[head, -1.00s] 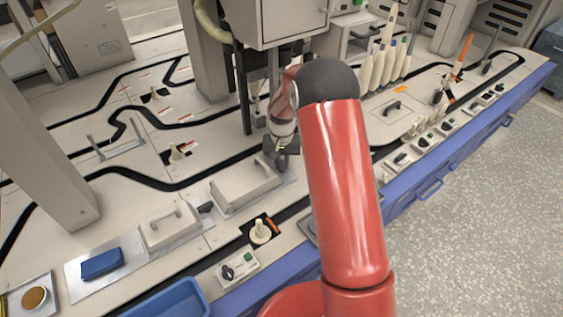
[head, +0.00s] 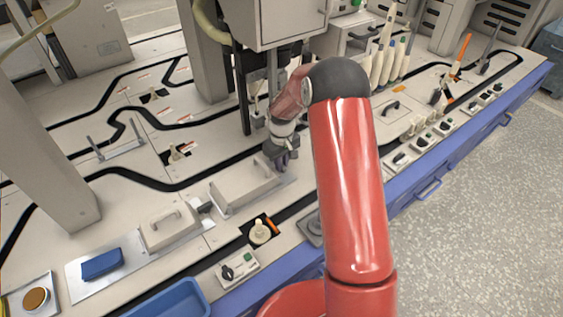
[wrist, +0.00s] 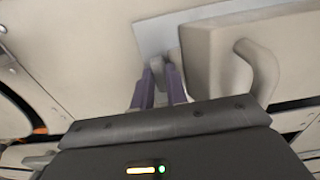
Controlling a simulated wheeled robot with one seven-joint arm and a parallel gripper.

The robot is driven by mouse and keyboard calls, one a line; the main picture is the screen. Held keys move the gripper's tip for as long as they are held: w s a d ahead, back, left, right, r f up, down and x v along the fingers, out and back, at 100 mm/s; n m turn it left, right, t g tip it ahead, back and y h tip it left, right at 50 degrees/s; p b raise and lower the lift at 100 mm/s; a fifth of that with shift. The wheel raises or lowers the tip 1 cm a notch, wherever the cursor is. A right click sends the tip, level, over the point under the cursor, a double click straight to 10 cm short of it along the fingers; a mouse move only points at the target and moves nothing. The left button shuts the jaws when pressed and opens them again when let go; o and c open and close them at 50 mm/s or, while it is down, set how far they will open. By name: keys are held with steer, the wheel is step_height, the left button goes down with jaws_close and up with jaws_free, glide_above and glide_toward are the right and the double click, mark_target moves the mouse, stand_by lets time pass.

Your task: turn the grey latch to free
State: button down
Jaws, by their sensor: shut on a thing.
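My gripper (head: 283,163) is low over the line, at the right end of a beige cover (head: 243,186) with a handle. In the wrist view my gripper (wrist: 160,80) has its two purple fingers close together, shut on the small grey latch (wrist: 171,66). The latch is beside the end of the beige cover (wrist: 210,62), over a pale grey metal plate (wrist: 158,36). The fingers hide much of the latch, and its angle is hard to tell. In the head view my gripper hides it.
A second beige cover (head: 168,226) with a dark latch (head: 205,208) stands to the left. A bobbin (head: 260,232) and a switch box (head: 239,268) are in front. A grey column (head: 272,85) and an overhead cabinet (head: 283,20) stand close behind my gripper.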

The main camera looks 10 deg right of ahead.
stand_by(0.4)
steer(key=c, duration=1.4)
jaws_free()
step_height(320, 180, up, 7)
steer(key=shift+r+p, duration=0.1)
steer(key=shift+p, duration=0.3)
steer(key=shift+r, duration=0.3)
